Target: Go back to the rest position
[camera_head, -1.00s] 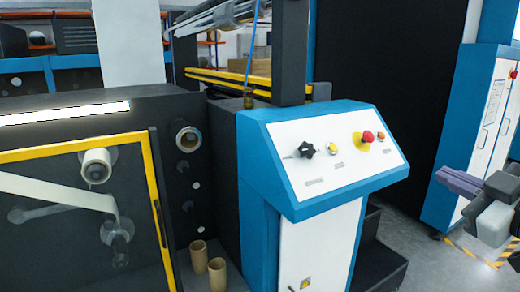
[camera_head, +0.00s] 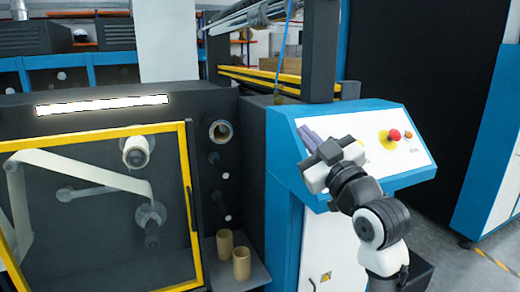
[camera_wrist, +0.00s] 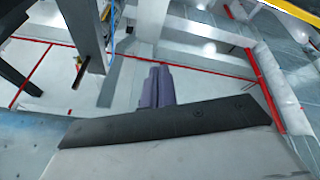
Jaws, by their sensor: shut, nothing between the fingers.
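My gripper (camera_head: 309,140) is in front of the blue and white control console (camera_head: 283,162), with its purple fingers pointing up and to the left. The fingers are together with nothing between them. They also show side by side in the wrist view (camera_wrist: 157,86). My gripper covers the left part of the console's panel, so the black knob there is hidden. The red button (camera_head: 394,134) on the right of the panel is in plain view. I cannot tell how far the gripper is from the panel.
Left of the console stands the dark machine with a yellow-framed window (camera_head: 187,165) and rolls inside. Two cardboard tubes, one (camera_head: 225,245) behind the other (camera_head: 241,263), stand on a low ledge. A blue cabinet (camera_head: 487,150) is at the right, with grey floor before it.

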